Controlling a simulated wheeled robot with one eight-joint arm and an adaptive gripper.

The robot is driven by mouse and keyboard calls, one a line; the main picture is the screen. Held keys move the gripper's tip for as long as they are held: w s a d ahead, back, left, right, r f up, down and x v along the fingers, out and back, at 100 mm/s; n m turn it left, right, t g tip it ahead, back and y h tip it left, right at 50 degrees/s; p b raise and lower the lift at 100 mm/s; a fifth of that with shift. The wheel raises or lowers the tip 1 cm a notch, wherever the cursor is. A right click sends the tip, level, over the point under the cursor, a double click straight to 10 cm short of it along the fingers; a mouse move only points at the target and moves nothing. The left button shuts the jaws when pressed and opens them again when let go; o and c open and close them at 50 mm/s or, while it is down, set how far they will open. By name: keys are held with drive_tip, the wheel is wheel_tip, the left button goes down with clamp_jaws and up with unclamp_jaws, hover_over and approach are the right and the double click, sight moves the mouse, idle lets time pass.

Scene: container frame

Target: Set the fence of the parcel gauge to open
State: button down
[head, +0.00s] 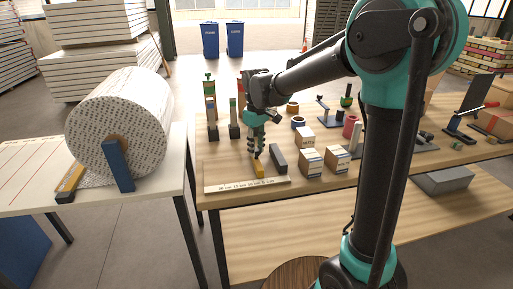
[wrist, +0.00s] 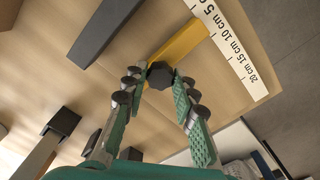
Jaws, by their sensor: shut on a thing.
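The parcel gauge has a white ruler strip (head: 232,187) along the table's front edge, marked in cm. It also shows in the wrist view (wrist: 238,62). A yellow fence bar (wrist: 184,44) runs back from the strip, its end near the 10 cm mark; it shows in the head view (head: 258,171). A dark knob (wrist: 160,75) stands on the bar's near end. A dark grey block (wrist: 103,30) lies apart from the fence, roughly parallel; the head view shows it to the right (head: 278,158). My gripper (wrist: 161,78) points down, its fingertips shut on the knob.
Small boxes (head: 311,162) stand right of the gauge. A large printed roll (head: 118,125) rests on the separate left table.

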drive_tip(key=s+a, duration=0.1)
drive_tip(key=a, duration=0.4)
drive_tip(key=s+a, duration=0.2)
drive_tip(key=a, duration=0.3)
drive_tip(key=s+a, duration=0.1)
drive_tip(key=a, duration=0.5)
drive_tip(key=shift+s, duration=0.3)
drive_tip(key=c, duration=1.2)
unclamp_jaws()
drive_tip(key=shift+a, duration=0.15)
drive_tip(key=shift+r, duration=0.1)
wheel_tip(320, 180, up, 12)
drive_tip(key=shift+f, duration=0.1)
drive_tip(key=shift+s, duration=0.1)
